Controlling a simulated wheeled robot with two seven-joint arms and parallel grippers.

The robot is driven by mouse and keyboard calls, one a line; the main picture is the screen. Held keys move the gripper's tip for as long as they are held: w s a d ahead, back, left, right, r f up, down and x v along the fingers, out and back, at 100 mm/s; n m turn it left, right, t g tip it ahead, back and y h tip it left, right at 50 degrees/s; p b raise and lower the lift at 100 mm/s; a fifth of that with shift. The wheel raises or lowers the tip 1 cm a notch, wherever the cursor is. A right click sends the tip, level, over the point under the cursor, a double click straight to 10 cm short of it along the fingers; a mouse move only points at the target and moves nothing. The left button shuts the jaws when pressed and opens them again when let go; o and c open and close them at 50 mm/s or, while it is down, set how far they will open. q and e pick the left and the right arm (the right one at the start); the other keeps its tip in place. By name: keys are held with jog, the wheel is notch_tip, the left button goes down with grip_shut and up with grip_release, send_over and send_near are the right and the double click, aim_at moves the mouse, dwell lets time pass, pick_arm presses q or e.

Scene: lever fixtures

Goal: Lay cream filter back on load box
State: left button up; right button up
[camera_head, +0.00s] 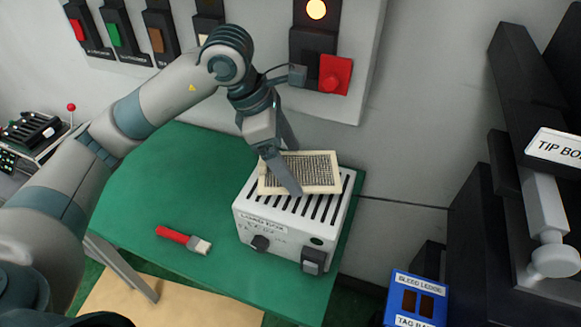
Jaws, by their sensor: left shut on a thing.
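The cream filter (318,172) is a flat framed panel with a grey mesh. It is over the slotted top of the white load box (283,232), toward its back. My left gripper (287,178) is shut on the filter at its left part, with one finger across the mesh. I cannot tell whether the filter touches the box top or hangs just above it. The load box stands on the green table and has a dark knob and a switch on its front. My right gripper is not in view.
A brush with a red handle (184,240) lies on the green table (165,187), left of the box. The table's left part is clear. A blue labelled box (415,299) and dark fixture stand at right.

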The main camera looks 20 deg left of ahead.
pick_arm(q)
jog(key=shift+w+a+f, duration=0.1)
jog(key=shift+w+f, duration=0.05)
jog(key=shift+w, duration=0.05)
jog(key=shift+s+f+p, duration=0.1)
jog(key=shift+f+p, duration=0.7)
jog(key=shift+f, duration=1.15)
jog(key=shift+f, duration=0.25)
jog(key=o, duration=1)
jog(key=shift+o, duration=0.2)
